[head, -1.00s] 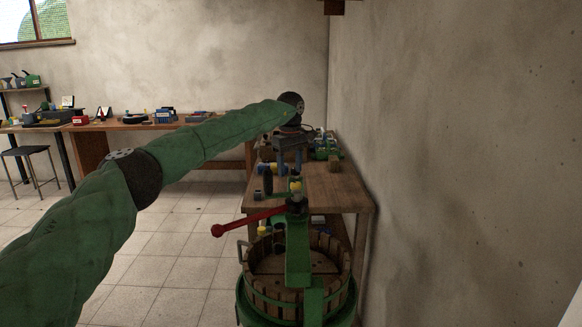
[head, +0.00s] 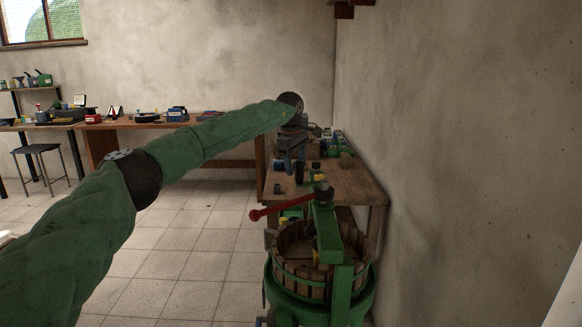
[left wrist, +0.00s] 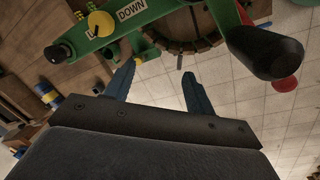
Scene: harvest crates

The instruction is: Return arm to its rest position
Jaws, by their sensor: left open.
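My left arm reaches in from the left in the head view, in a green sleeve. Its gripper (head: 293,160) hangs at the arm's far end, over the wooden workbench (head: 350,185). In the left wrist view the two blue fingers of the left gripper (left wrist: 158,88) stand apart with nothing between them. The green press (left wrist: 115,35), with a "DOWN" label, is beyond the fingers in that view. My right gripper is not in view.
The fruit press with its slatted wooden basket (head: 300,290) and red-knobbed lever (head: 285,207) stands in front of the workbench. A plain wall (head: 460,150) is close on the right. A long bench (head: 150,123) and a stool (head: 40,150) are at the back left. Tiled floor between is clear.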

